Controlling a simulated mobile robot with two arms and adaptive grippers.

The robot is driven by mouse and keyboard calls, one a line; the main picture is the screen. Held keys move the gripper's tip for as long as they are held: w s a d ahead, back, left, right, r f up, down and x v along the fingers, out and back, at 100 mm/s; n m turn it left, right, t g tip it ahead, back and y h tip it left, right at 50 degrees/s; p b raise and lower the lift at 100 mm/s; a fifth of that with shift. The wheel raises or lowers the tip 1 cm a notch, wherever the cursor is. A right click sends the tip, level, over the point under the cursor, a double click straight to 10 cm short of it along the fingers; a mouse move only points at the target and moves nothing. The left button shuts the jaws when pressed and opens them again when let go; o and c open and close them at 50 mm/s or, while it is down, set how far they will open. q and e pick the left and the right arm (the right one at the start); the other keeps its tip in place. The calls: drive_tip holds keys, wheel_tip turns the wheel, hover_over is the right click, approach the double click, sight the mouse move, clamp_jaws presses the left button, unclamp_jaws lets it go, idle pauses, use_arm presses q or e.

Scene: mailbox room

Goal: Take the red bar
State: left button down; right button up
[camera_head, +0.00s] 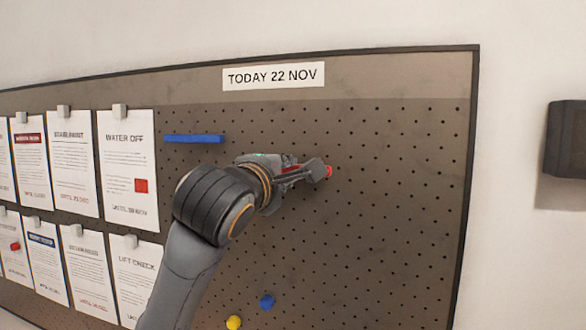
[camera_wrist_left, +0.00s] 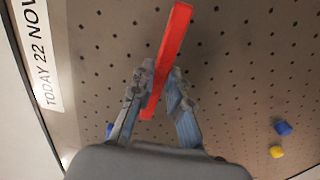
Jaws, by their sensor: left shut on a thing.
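The red bar (camera_wrist_left: 169,52) is a long, flat-sided red piece in front of the pegboard in the left wrist view. My left gripper (camera_wrist_left: 160,88) is shut on it, with a finger on each side near the bar's lower part. In the head view, my left gripper (camera_head: 305,172) is in front of the pegboard, right of the blue bar, and hides most of the red bar; a red end (camera_head: 329,171) shows at the fingertips. I cannot tell whether the bar touches the board. My right gripper is not in view.
The pegboard (camera_head: 400,200) carries a blue bar (camera_head: 194,138), a blue peg (camera_head: 267,301), a yellow peg (camera_head: 233,322) and a "TODAY 22 NOV" sign (camera_head: 273,76). Several clipped notices, including "WATER OFF" (camera_head: 125,165), hang at left. A dark box (camera_head: 568,139) is on the wall at right.

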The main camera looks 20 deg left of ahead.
use_arm(q)
drive_tip(key=shift+s, duration=0.3)
drive_tip(key=s, duration=0.7)
drive_tip(key=shift+a+b, duration=0.15)
drive_tip(key=shift+b, duration=0.25)
